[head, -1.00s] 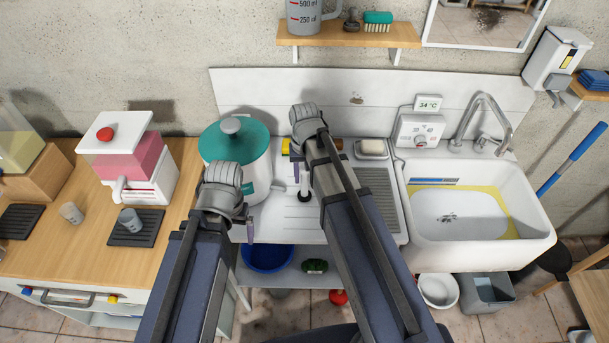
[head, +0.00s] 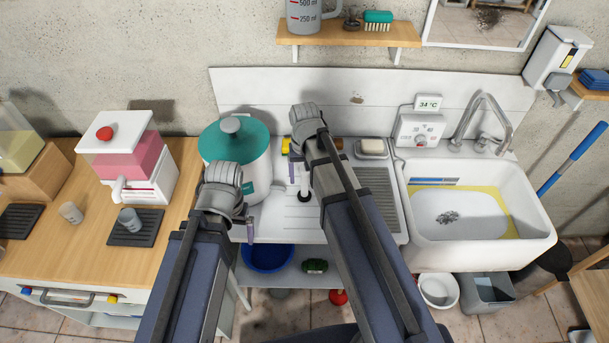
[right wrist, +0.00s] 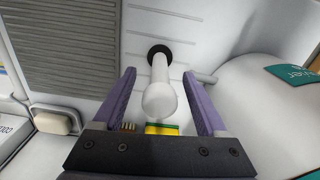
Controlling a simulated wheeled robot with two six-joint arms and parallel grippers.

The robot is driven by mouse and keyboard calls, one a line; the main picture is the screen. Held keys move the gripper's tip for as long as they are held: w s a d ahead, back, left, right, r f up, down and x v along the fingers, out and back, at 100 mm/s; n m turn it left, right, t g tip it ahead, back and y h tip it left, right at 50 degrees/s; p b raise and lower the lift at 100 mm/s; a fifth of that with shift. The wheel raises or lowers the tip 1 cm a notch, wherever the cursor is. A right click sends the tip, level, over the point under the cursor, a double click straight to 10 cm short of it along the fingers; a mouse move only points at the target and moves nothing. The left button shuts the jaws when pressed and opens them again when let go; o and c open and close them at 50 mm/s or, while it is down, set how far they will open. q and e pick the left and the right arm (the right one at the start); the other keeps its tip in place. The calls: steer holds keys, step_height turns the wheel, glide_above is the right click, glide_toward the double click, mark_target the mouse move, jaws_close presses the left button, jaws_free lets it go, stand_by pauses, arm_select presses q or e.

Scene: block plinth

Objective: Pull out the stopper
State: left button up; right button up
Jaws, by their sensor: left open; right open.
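The stopper (right wrist: 160,82) has a white rod handle with a rounded end and a black base. In the right wrist view it rises from the white draining board, its base against the board. My right gripper (right wrist: 160,88) is open, with one purple finger on each side of the handle and a gap on both sides. In the head view the stopper (head: 304,190) shows beside my right forearm, which hides part of it. My left gripper (head: 250,228) is open and empty, in front of the teal-lidded pot and left of the stopper.
The white pot (head: 254,172) with a teal lid stands close left of the stopper. A soap dish (head: 372,149) lies behind the ridged drainer. The white sink basin (head: 520,185) is at the right. A yellow-green sponge (right wrist: 160,129) shows near my right gripper.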

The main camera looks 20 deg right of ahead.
steer(key=shift+r, duration=0.15)
step_height(320, 180, up, 8)
steer(key=p, duration=0.7)
steer(key=shift+f+p, duration=0.2)
steer(key=shift+p, duration=0.2)
steer(key=shift+f, duration=0.2)
step_height(320, 180, down, 8)
steer(key=b, duration=0.8)
steer(key=shift+r, duration=0.35)
